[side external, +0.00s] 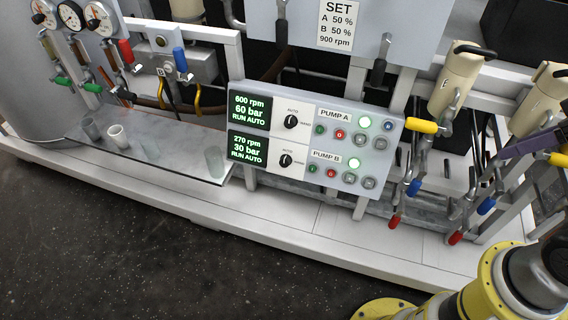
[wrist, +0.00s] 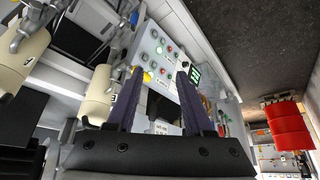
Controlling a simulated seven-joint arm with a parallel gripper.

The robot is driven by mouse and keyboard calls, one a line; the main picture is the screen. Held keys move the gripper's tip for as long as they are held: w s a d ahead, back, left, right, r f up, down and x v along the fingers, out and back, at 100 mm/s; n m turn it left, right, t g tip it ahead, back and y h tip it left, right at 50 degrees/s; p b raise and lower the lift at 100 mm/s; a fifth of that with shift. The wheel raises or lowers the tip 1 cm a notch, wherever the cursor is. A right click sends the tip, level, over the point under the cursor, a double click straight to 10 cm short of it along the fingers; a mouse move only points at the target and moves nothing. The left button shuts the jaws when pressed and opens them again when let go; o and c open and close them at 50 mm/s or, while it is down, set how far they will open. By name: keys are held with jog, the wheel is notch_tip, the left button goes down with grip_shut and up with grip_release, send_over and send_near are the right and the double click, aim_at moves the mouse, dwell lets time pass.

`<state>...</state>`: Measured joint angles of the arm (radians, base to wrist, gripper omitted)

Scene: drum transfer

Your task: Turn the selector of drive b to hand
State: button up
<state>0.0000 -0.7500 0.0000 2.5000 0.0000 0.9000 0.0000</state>
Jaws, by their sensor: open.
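The control panel (side external: 318,139) is a light grey box with a PUMP A row above a PUMP B row. The PUMP B selector (side external: 286,161) is a small black knob between AUTO and HAND labels; its pointer is too small to read surely. The display beside it (side external: 248,149) reads 270 rpm, 30 bar, RUN AUTO. The panel also shows tilted in the wrist view (wrist: 156,62). My gripper (wrist: 160,72) is open and empty, its purple fingers spread before the panel. In the side view a purple finger (side external: 524,142) shows at the right edge, well away from the selector.
The PUMP A selector (side external: 291,122) sits just above. Several coloured valve levers, one yellow (side external: 421,126), stand between my gripper and the panel. Cream cylinders (side external: 455,82) rise behind them. A shelf (side external: 160,150) with small cups is left of the panel. The dark floor in front is clear.

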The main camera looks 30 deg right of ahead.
jog(key=shift+o, duration=1.2)
jog(key=shift+w, duration=0.15)
jog(key=w+r+n+g+h, duration=0.1)
jog(key=w+n, duration=0.2)
jog(key=w, duration=0.4)
jog(key=shift+w+d+r+n+g, duration=0.2)
jog(key=shift+w+r+n+g, duration=0.1)
jog(key=shift+n, duration=0.1)
jog(key=w+a+f+n+h, duration=0.2)
jog(key=w+a+f+n, duration=0.25)
jog(key=w, duration=0.45)
jog(key=w+a+f+n+h, duration=0.2)
jog(key=w+a+f+n, duration=0.25)
jog(key=w, duration=0.45)
jog(key=w+a+f+n+h, duration=0.2)
jog(key=w+a+f+n, duration=0.25)
jog(key=w, duration=0.35)
jog(key=w+a+f+n+t+h, duration=0.1)
jog(key=w+a+f+n+t, duration=0.1)
jog(key=a+f+n, duration=0.45)
jog(key=w+a+f+n+t+h, duration=0.1)
jog(key=w+a+f, duration=0.15)
jog(key=f, duration=0.75)
jog(key=n+t, duration=0.3)
jog(key=n, duration=0.2)
send_near(284, 163)
jog(key=x, duration=0.9)
jog(key=shift+w+d+f, duration=0.1)
jog(key=shift+w+f, duration=0.05)
